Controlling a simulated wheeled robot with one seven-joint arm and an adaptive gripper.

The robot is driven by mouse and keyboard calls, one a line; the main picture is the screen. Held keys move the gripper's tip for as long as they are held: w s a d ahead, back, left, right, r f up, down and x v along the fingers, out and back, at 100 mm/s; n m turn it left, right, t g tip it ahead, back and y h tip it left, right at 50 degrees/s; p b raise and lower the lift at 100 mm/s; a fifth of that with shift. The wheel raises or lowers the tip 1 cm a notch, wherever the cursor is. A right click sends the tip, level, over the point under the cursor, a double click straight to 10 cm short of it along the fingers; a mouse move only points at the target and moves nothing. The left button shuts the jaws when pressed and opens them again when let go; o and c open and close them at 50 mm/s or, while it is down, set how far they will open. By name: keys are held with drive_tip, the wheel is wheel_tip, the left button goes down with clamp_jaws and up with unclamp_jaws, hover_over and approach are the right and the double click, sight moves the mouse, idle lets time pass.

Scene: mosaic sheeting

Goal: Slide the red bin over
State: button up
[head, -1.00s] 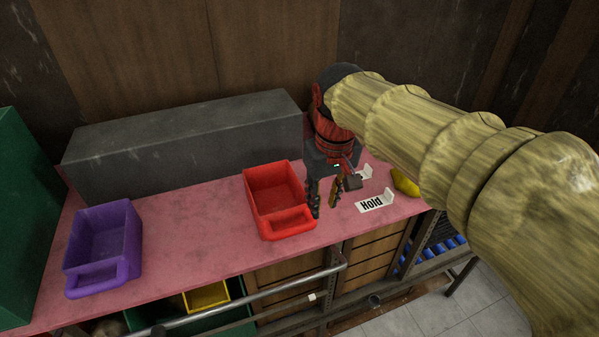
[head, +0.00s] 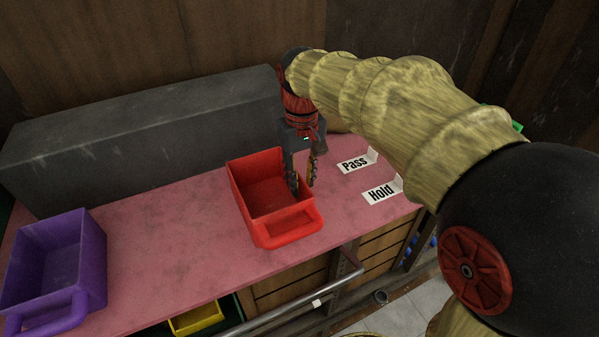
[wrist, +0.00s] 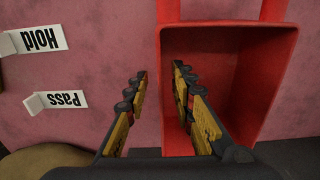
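The red bin (head: 262,203) stands upright and looks empty on the pink table top, with its handle toward the front edge. My gripper (head: 301,187) points down at the bin's right side wall. In the wrist view the red bin (wrist: 262,62) fills the right part. There my gripper (wrist: 158,74) is open, with one finger over the inside of the bin and the other outside it. The side wall lies between the fingers, and a gap shows between the outer finger and the wall.
A purple bin (head: 55,262) stands at the left of the table. A long grey block (head: 150,140) runs behind the bins. White signs "Pass" (head: 354,164) and "Hold" (head: 381,191) stand to the right. Pink table top is clear between the two bins.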

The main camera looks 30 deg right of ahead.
sight(301, 195)
drive_tip(key=shift+w+f, duration=0.15)
drive_tip(key=shift+f, duration=2.65)
drive_tip(key=shift+c, duration=1.3)
drive_tip(key=c, duration=0.4)
